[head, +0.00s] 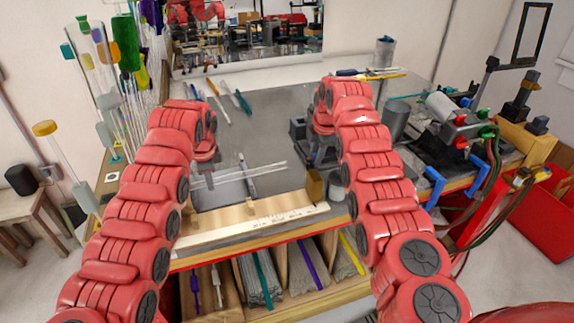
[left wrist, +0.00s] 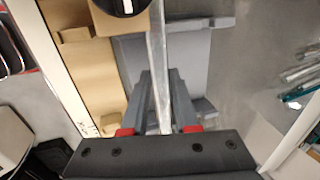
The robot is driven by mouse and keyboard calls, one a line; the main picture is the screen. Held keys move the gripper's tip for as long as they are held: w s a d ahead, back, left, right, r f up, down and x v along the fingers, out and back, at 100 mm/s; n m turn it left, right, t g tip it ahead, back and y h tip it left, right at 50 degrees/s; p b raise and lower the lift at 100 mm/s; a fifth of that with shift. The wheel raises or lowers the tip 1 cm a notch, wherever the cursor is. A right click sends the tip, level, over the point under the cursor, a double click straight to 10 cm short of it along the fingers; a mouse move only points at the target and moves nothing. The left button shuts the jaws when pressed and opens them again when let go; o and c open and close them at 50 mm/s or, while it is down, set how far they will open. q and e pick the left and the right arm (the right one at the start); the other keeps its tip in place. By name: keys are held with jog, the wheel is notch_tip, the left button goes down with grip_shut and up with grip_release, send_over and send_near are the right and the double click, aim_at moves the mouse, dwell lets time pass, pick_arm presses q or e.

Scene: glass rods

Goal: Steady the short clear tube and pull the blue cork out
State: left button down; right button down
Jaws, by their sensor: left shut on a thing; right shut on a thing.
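A clear tube (head: 250,171) lies level above the grey work surface, its left end by my left gripper (head: 203,168). In the left wrist view the tube (left wrist: 157,60) runs up the picture between the fingers of my left gripper (left wrist: 155,90), which is shut on it. My right gripper (head: 322,155) is shut at the right, beyond the tube's visible right end. What it holds is too small and hidden to make out. I cannot see the blue cork in either view.
A wooden tray with a ruler edge (head: 255,222) is in front. A brown block (head: 314,184) stands at its right end. Tall rods crowd the left side. Pens (head: 218,98) lie behind. A cylinder (head: 395,118) and machine (head: 450,112) stand right.

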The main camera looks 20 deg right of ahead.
pick_arm(q)
jog(key=c, duration=0.6)
grip_release()
jog(key=v, duration=1.2)
